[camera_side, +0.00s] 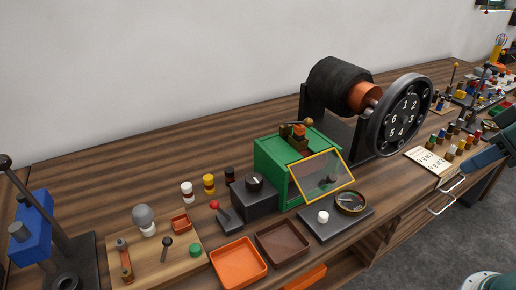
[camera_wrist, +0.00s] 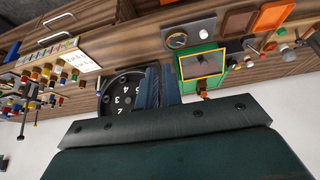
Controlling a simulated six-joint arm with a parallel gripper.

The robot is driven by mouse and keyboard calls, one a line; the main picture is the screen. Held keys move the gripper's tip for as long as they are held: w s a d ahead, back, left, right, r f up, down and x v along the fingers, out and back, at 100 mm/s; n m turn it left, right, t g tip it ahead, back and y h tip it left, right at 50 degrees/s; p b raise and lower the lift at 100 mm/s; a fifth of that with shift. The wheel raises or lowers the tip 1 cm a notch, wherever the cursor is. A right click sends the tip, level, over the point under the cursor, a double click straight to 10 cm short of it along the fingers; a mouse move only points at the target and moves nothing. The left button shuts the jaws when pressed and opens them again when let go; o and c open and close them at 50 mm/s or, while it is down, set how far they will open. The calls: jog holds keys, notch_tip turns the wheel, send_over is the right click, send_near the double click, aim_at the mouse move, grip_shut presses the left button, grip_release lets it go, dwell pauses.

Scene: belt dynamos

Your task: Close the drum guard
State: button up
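A transparent panel in a yellow frame (camera_side: 321,177) hangs tilted on the front of a green box (camera_side: 268,170). It also shows in the wrist view (camera_wrist: 201,65). Behind it, a black curved cover (camera_side: 335,82) sits over a copper-coloured drum (camera_side: 364,97), beside a large black numbered wheel (camera_side: 402,117). I cannot tell which of the panel and the curved cover is the drum guard. My gripper (camera_wrist: 160,72) points at the bench with its two dark fingers close together and nothing seen between them. Its fingers partly hide the wheel (camera_wrist: 119,97) in the wrist view.
An orange tray (camera_side: 238,263) and a brown tray (camera_side: 282,243) lie in front of the box. A grey plate with a gauge (camera_side: 350,202) lies before the panel. A blue press (camera_side: 32,232) stands far left. Several coloured pegs and a white label card (camera_side: 428,160) lie right of the wheel.

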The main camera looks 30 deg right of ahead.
aim_at(333, 178)
jog(key=shift+w+a+r+m, duration=0.2)
jog(key=shift+w+m, duration=0.25)
jog(key=shift+m, duration=0.15)
jog(key=shift+w+a+r+m, duration=0.1)
jog(key=shift+w+a+m, duration=0.1)
jog(key=shift+w+m, duration=0.35)
grip_shut()
jog(key=w+a+m, duration=0.9)
jog(key=a+m, duration=0.1)
jog(key=m, duration=0.5)
jog(key=shift+a+r, duration=0.25)
jog(key=shift+r, duration=0.05)
jog(key=shift+w+m, duration=0.15)
jog(key=shift+m, duration=0.1)
jog(key=shift+x, duration=6.95)
jog(key=shift+w+r, duration=0.1)
jog(key=shift+w, duration=0.1)
